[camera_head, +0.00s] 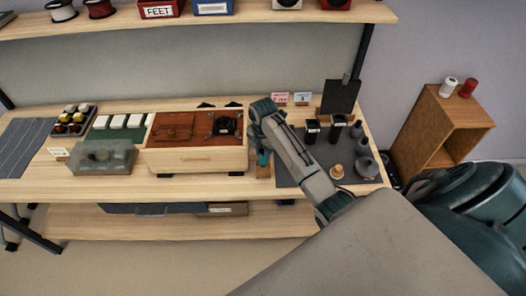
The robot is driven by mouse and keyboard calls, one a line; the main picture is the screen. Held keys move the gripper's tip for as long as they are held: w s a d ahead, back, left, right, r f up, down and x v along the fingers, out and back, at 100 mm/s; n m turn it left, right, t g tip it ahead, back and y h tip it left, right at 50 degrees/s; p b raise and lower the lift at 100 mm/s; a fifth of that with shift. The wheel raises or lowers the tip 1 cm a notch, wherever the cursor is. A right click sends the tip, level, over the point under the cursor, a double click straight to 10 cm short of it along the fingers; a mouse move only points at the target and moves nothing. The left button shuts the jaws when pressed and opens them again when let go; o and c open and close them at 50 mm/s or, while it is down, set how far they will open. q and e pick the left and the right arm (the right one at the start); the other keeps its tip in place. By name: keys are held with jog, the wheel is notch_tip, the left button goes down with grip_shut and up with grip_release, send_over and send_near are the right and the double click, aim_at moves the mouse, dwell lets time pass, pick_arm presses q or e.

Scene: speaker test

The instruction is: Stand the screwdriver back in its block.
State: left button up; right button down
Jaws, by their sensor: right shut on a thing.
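My right arm reaches in from the lower right, and its gripper (262,152) points down beside the right end of the wooden drawer box. It is shut on the screwdriver (263,159), of which only a small teal part shows. A small wooden block (264,172) is directly below the gripper on the table. I cannot tell whether the screwdriver's tip is inside the block or above it. My left gripper is not in view.
The drawer box (197,161) stands close to the left of the gripper. A dark mat (291,176) to the right holds black cups (312,131), grey weights (363,166) and a wooden knob (337,172). A clear box (103,158) is farther left. A shelf (230,14) runs above.

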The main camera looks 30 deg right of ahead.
jog(key=shift+p, duration=0.45)
dwell(0.6)
jog(key=shift+f+b, duration=0.3)
jog(key=shift+f, duration=0.5)
dwell(0.8)
jog(key=c, duration=1.1)
grip_release()
notch_tip(320, 180, up, 7)
jog(key=b, duration=0.2)
jog(key=shift+w+b, duration=0.1)
jog(key=shift+b, duration=0.3)
jog(key=shift+r+p, duration=0.75)
jog(key=shift+r, duration=1.15)
